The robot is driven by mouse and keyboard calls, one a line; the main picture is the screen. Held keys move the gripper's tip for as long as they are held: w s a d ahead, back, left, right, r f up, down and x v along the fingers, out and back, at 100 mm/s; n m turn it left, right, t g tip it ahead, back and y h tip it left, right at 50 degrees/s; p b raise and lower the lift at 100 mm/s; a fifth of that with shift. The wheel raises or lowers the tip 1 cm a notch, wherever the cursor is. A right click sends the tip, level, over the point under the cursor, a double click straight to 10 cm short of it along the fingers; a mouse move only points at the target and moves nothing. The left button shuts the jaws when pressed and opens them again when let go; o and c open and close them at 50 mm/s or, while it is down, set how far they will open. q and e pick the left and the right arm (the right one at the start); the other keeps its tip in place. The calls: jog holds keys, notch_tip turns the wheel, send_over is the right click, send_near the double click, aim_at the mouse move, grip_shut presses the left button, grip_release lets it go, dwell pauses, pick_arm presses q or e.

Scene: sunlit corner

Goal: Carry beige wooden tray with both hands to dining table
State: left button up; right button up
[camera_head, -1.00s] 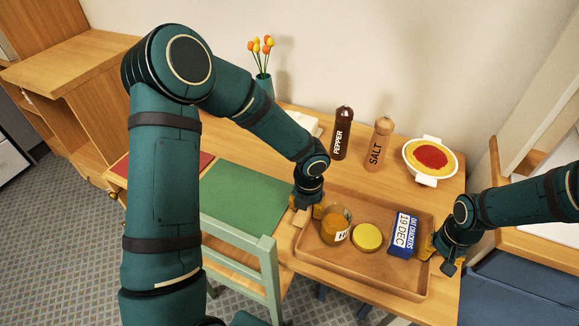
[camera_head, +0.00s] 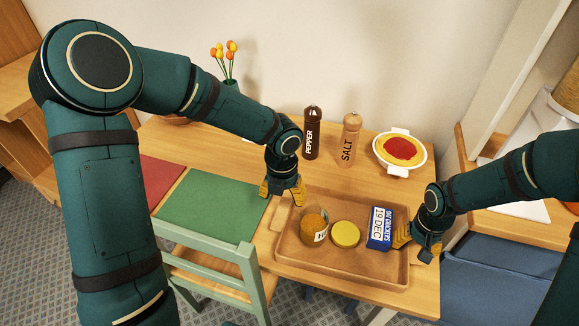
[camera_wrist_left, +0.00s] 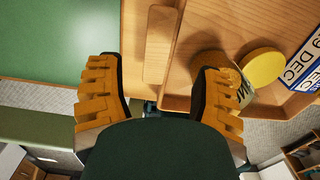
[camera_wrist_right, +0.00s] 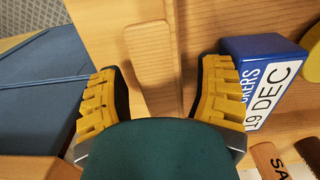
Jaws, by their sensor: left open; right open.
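The beige wooden tray (camera_head: 340,272) lies flat on the wooden dining table (camera_head: 240,142). It holds a glass jar of orange contents (camera_head: 314,228), a yellow round lid or tin (camera_head: 345,235) and a blue cracker box (camera_head: 380,230). My left gripper (camera_head: 283,192) is open at the tray's left end; in the left wrist view the tray's left handle (camera_wrist_left: 160,45) lies between its spread fingers. My right gripper (camera_head: 418,245) is open at the tray's right end; in the right wrist view the right handle (camera_wrist_right: 152,60) lies between its fingers. Contact is not clear.
A pepper mill (camera_head: 312,135), a salt mill (camera_head: 349,140) and a white dish with red and yellow food (camera_head: 400,152) stand behind the tray. A green mat (camera_head: 210,203) and a green chair (camera_head: 215,265) are to the left. A blue chair (camera_head: 500,280) is at right.

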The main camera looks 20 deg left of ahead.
jog(key=shift+r, duration=0.15)
pick_arm(q)
notch_tip(320, 180, up, 5)
pick_arm(e)
notch_tip(320, 180, up, 12)
dwell(0.5)
dwell(0.3)
